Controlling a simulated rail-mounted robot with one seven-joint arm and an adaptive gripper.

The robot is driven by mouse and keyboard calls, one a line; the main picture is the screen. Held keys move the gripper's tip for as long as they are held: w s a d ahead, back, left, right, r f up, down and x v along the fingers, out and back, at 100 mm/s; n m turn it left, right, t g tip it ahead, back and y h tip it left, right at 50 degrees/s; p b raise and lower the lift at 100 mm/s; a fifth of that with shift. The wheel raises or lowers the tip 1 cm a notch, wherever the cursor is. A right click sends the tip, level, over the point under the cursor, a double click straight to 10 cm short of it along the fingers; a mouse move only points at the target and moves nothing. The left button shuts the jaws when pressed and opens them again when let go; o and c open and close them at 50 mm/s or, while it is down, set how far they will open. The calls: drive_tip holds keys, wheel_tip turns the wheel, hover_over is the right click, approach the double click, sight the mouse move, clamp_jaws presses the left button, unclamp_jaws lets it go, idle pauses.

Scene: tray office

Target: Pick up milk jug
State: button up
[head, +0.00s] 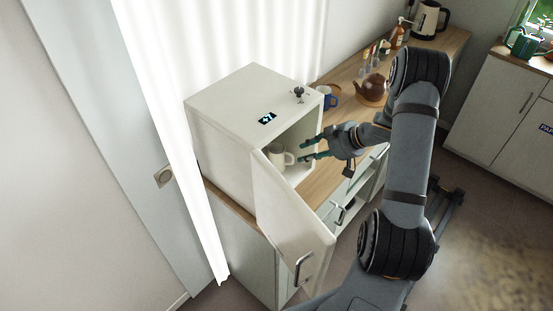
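A small cream-white jug (277,156) stands inside the open white cabinet box (225,125) on the counter, near its opening. It looks like the milk jug; its lower part is partly hidden by the open door. My gripper (304,150) reaches in from the right at the cabinet's mouth. Its two green-tipped fingers are spread apart and point left toward the jug. A small gap shows between the fingertips and the jug, and nothing is between the fingers.
The cabinet door (290,215) hangs open toward the front, below my gripper. A blue mug (332,98), a brown teapot (371,90), several bottles and a kettle (427,20) stand farther back on the wooden counter (318,186). The counter right of the cabinet is bare.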

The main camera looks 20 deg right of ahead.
sight(281, 159)
drive_tip(key=shift+w+d+p+x, duration=0.1)
drive_tip(key=shift+p+x, duration=0.3)
drive_tip(key=shift+x, duration=1.1)
drive_tip(key=shift+w+d+p+x, duration=0.15)
drive_tip(key=shift+p+x, duration=0.2)
drive_tip(key=shift+x, duration=1.15)
drive_tip(key=shift+r, duration=0.1)
drive_tip(key=shift+c, duration=0.9)
clamp_jaws()
